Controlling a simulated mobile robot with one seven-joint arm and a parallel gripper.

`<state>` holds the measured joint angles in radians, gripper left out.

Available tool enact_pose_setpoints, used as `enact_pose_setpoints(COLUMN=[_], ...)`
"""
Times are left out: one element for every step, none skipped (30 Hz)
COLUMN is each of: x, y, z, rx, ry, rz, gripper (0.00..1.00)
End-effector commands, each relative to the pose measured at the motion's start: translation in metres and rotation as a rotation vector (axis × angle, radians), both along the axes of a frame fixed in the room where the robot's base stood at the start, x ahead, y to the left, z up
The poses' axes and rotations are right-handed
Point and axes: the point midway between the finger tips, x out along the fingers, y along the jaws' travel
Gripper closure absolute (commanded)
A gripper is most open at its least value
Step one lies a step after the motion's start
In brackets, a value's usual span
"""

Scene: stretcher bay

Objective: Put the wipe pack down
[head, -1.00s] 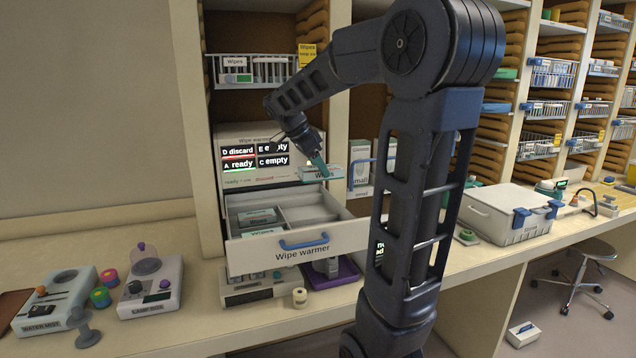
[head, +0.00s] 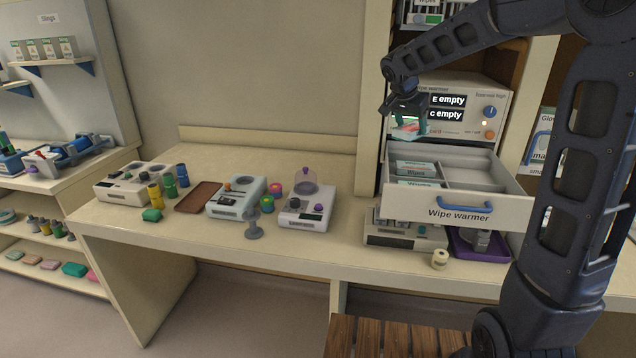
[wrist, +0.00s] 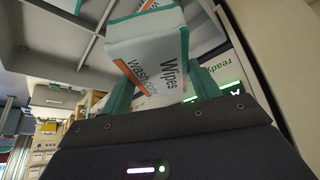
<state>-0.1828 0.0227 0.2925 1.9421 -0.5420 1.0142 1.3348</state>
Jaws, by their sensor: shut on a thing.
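My gripper (head: 409,122) is shut on a white and teal wipe pack (wrist: 150,50), marked "Wipes" in the wrist view. In the head view the held pack (head: 405,130) shows small, above the back left of the open wipe warmer drawer (head: 510,206) and in front of the warmer's face. Other wipe packs (head: 415,169) lie in the drawer's left compartment. The drawer's other compartments (head: 475,172) look empty. The warmer's display (head: 447,107) reads "E empty" and "C empty"; its left part is hidden behind my gripper.
A brown tray (head: 198,197) lies on the counter to the left, beside a pale device (head: 236,198). A device with a clear dome (head: 306,203) stands nearer the drawer. Bare counter (head: 290,160) runs along the wall.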

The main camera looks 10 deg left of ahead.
Motion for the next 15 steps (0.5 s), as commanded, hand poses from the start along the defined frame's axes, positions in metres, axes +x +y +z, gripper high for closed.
enact_pose_setpoints(x=[0.005, 0.008, 0.012, 0.014, 0.016, 0.018, 0.019, 0.02, 0.021, 0.022, 0.023, 0.023, 0.023, 0.023, 0.023], y=[0.021, 0.034, 0.051, 0.064, 0.076, 0.093, 0.106, 0.119, 0.136, 0.149, 0.161, 0.179, 0.192, 0.205, 0.222], z=[-0.007, -0.01, -0.014, -0.017, -0.02, -0.025, -0.028, -0.031, -0.035, -0.038, -0.041, -0.044, -0.047, -0.05, -0.054], rx=[0.0, 0.001, 0.001, 0.001, 0.002, 0.002, 0.002, 0.003, 0.004, 0.004, 0.006, 0.006, 0.007, 0.009, 0.009], ry=[0.005, 0.007, 0.008, 0.009, 0.01, 0.012, 0.013, 0.012, 0.012, 0.013, 0.013, 0.011, 0.01, 0.009, 0.007], rz=[0.076, 0.124, 0.187, 0.235, 0.28, 0.342, 0.389, 0.435, 0.496, 0.54, 0.584, 0.644, 0.687, 0.729, 0.785], gripper=[0.64, 0.64, 0.64, 0.64, 0.64, 0.64, 0.64, 0.64, 0.64, 0.64, 0.64, 0.64, 0.64, 0.64, 0.64])
